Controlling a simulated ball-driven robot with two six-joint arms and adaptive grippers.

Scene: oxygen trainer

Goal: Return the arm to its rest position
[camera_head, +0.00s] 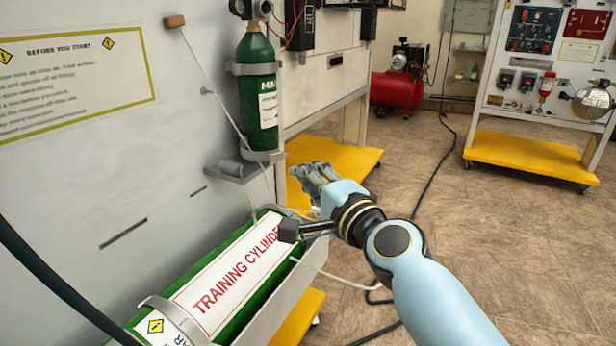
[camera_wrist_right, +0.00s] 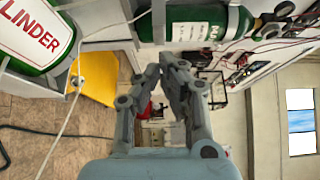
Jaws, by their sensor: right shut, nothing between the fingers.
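My right gripper (camera_head: 308,170) is at the middle of the head view, its grey fingers pointing toward the cart panel on the left. In the right wrist view the fingers (camera_wrist_right: 172,65) come together at their tips with nothing between them. The gripper is above the far end of the green training cylinder (camera_head: 228,275), which lies in a tray on the cart. The small upright green cylinder (camera_head: 258,95) is strapped to the panel just beyond and left of the gripper. The two look apart. My left gripper does not show.
A cord runs from a wooden handle (camera_head: 174,21) down the panel. A dark hose (camera_head: 50,280) crosses the lower left. A red compressor (camera_head: 397,90) and a trainer cart with a yellow base (camera_head: 525,155) stand behind. Open floor (camera_head: 540,250) lies to the right, with a cable across it.

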